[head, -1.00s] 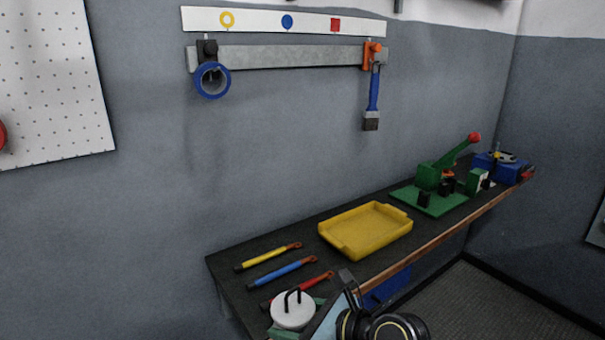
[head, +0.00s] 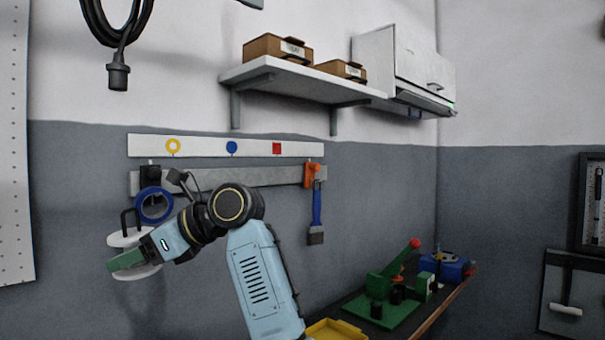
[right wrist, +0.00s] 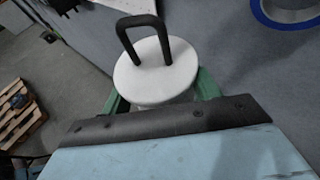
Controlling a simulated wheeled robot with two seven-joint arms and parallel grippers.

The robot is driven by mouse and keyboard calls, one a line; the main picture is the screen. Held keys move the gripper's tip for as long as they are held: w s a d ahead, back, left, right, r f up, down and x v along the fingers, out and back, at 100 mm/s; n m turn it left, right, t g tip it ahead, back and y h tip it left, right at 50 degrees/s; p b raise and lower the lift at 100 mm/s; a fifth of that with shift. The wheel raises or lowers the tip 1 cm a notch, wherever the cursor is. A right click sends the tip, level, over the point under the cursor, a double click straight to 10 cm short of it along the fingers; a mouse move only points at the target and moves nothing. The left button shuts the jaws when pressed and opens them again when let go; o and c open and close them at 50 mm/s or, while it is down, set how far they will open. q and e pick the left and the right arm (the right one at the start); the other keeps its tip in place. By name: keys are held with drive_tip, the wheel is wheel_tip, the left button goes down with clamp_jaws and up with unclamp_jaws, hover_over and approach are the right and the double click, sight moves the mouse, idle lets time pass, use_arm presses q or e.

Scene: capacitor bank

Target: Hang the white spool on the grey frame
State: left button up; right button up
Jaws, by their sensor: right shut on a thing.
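The white spool (head: 117,241) has two round flanges and a black loop handle on top. It also shows in the right wrist view (right wrist: 155,70), with the handle pointing up. My right gripper (head: 127,260) is shut on the spool between its flanges, green fingers on either side (right wrist: 160,93). It holds the spool in the air, below and left of the grey frame (head: 245,178), a long grey bar on the wall. My arm hides part of the bar. My left gripper is not in view.
A blue ring (head: 143,207) hangs from a black hook at the bar's left, close to the spool. A blue brush (head: 316,215) hangs from an orange hook (head: 311,173) at the right. A white strip (head: 200,147) with coloured marks is above. A shelf (head: 300,83) juts out higher up.

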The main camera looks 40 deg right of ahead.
drive_tip(key=shift+t+h, duration=0.3)
drive_tip(key=shift+h, duration=0.1)
drive_tip(key=r, duration=0.3)
drive_tip(key=d+r, duration=0.1)
drive_tip(key=r, duration=0.2)
drive_tip(key=d+r, duration=0.1)
drive_tip(key=r, duration=0.3)
drive_tip(key=shift+s, duration=0.15)
drive_tip(key=s+d+r+m+t+h, duration=0.1)
drive_tip(key=s+d+r+m+h, duration=0.1)
drive_tip(key=s+d+r, duration=0.6)
drive_tip(key=s+d+r+m+t+h, duration=0.15)
drive_tip(key=s+r, duration=0.45)
drive_tip(key=r, duration=0.7)
drive_tip(key=s+d+r+m+h, duration=0.1)
drive_tip(key=s+d+r+h, duration=0.1)
drive_tip(key=s+d+r, duration=0.65)
drive_tip(key=w+a+p, duration=0.3)
drive_tip(key=w+p, duration=0.8)
drive_tip(key=w, duration=0.1)
drive_tip(key=shift+w+a+f, duration=0.25)
drive_tip(key=shift+w+a, duration=0.1)
drive_tip(key=o, duration=1.1)
